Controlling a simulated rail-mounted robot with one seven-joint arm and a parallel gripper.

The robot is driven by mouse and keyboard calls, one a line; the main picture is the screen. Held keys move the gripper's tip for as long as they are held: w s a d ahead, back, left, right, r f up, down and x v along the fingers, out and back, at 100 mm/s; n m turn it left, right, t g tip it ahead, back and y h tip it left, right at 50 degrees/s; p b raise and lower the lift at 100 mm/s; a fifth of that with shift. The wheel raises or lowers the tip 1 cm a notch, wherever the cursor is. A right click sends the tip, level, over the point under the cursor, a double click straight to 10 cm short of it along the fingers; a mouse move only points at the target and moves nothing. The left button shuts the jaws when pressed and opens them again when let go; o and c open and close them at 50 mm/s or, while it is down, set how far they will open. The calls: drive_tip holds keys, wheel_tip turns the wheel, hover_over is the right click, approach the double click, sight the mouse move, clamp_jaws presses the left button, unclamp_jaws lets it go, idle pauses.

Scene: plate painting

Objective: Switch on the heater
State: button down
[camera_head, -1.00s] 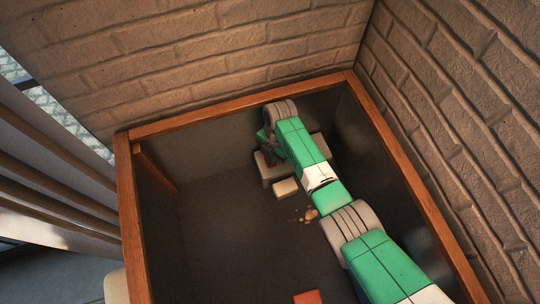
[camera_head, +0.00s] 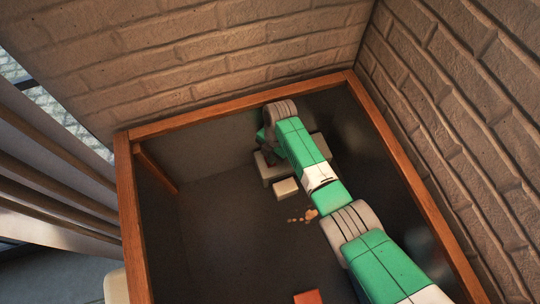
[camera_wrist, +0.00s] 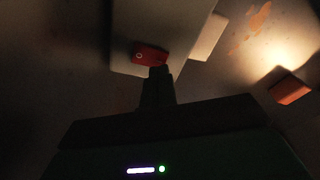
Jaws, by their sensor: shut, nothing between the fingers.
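A pale block-like unit (camera_wrist: 135,20) with a small red switch (camera_wrist: 152,55) fills the top middle of the wrist view; I take it for the heater. The switch carries a small round mark. In the head view the unit (camera_head: 267,173) stands near the back of the dark box, partly hidden by my arm. My gripper (camera_wrist: 158,72) is shut and empty, with its dark tip right at the lower edge of the switch. I cannot tell whether they touch. In the head view my wrist hides the fingertips and the switch.
A smaller pale block (camera_head: 286,188) sits in front of the unit. Orange stains (camera_head: 303,216) mark the dark floor. An orange block (camera_head: 308,296) lies near the front. A wooden frame (camera_head: 127,215) edges the box, with brick walls behind and right. The left floor is clear.

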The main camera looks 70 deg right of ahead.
drive_tip(key=shift+f+b, duration=0.65)
drive_tip(key=shift+f, duration=0.2)
idle(0.3)
wheel_tip(320, 180, up, 7)
drive_tip(key=p, duration=0.6)
drive_tip(key=shift+p, duration=0.4)
drive_tip(key=shift+r, duration=0.1)
